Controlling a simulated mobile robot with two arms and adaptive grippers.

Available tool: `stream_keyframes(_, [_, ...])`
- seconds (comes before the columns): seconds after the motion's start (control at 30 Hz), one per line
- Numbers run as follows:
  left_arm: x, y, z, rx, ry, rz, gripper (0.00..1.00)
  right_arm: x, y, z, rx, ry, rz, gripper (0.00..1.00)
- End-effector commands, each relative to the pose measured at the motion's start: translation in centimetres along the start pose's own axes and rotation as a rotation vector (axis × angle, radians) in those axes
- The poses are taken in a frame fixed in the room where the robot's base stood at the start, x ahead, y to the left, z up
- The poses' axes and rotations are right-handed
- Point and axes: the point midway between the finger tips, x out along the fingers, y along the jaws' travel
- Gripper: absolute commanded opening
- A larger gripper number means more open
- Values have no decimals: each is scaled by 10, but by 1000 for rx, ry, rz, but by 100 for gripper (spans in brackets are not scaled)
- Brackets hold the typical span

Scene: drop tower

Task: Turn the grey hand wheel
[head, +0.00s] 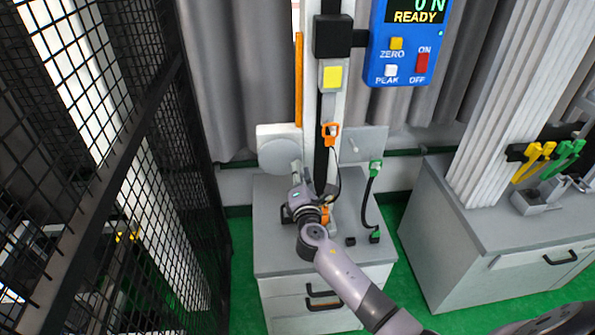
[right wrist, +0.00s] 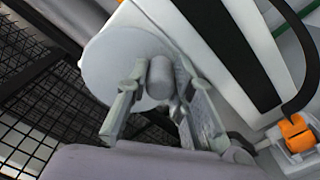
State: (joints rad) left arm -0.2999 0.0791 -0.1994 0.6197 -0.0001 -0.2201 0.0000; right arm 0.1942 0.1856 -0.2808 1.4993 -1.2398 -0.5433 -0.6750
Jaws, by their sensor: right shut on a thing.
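The grey hand wheel (head: 276,152) is a round disc at the left side of the tower, above the cabinet top. It also shows in the right wrist view (right wrist: 112,58), with a stubby round grey handle (right wrist: 161,76) standing out from its face. My right gripper (head: 297,172) is at the wheel's lower right edge. In the right wrist view its two fingers (right wrist: 162,98) stand on either side of the handle and are shut on it. The far finger contact is partly hidden. My left gripper is not in view.
A blue panel (head: 409,50) reads "0 N" and "READY". An orange clip (head: 330,133) hangs on the column, and a green plug (head: 375,168) with a black cable is to the right. Black mesh fencing (head: 150,180) stands close on the left. A grey cabinet (head: 490,235) stands right.

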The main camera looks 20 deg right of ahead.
Motion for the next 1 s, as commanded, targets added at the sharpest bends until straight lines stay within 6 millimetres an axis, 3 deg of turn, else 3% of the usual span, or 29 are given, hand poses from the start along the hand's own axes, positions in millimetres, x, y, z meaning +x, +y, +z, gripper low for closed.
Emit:
stream_keyframes(0.4, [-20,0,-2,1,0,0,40,1,11,10,-212,-5,3,0])
stream_keyframes(1.0, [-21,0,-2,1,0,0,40,2,12,10,-246,-5,5,0])
